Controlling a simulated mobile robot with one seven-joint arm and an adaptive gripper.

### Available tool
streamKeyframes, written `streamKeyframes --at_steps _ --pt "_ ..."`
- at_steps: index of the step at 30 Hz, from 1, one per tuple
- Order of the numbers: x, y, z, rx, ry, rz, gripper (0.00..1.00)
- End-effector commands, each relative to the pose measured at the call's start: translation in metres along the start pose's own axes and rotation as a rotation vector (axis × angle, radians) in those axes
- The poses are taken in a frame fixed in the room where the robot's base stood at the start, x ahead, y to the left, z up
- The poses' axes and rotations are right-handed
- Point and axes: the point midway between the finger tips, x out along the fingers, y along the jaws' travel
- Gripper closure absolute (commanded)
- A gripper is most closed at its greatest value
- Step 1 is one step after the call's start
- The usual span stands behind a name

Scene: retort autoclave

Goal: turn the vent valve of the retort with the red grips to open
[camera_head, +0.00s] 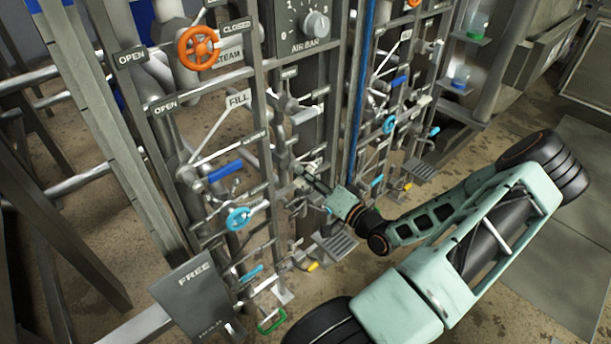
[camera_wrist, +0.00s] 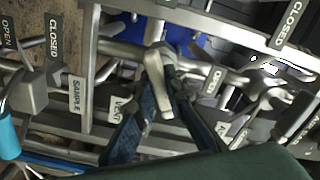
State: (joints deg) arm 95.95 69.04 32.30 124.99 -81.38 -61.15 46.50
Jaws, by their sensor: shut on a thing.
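A grey metal lever handle (camera_wrist: 158,92) stands between the dark fingers of my gripper (camera_wrist: 165,88) in the wrist view. The fingers are shut on it from both sides. A VENT label (camera_wrist: 117,109) is just left of the fingers. In the head view my gripper (camera_head: 312,181) reaches into the pipework between the two valve panels, and the lever is too small to make out there. No red grips can be picked out in either view, and which retort this lever belongs to cannot be told.
A SAMPLE label (camera_wrist: 76,95) and a CLOSED label (camera_wrist: 288,24) are on nearby bars. The left panel has an orange wheel (camera_head: 198,48), a blue lever (camera_head: 225,171) and a cyan wheel (camera_head: 238,218). A FREE sign (camera_head: 195,282) stands in front. Pipes crowd my gripper.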

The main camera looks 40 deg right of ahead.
Motion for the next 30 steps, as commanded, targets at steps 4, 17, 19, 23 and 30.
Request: streamKeyframes --at_steps 4,17,19,23,30 --pt "-0.0002 0.0001 0.0002 -0.007 0.000 0.000 1.00" --pt "0.0001 0.0016 0.0016 -0.219 -0.003 0.000 1.00" --pt "0.0001 0.0019 0.0016 -0.282 -0.003 0.000 1.00" --pt "0.0001 0.0026 0.0015 -0.406 -0.003 0.000 1.00" --pt "-0.0002 0.0031 0.0016 -0.633 -0.003 0.000 1.00"
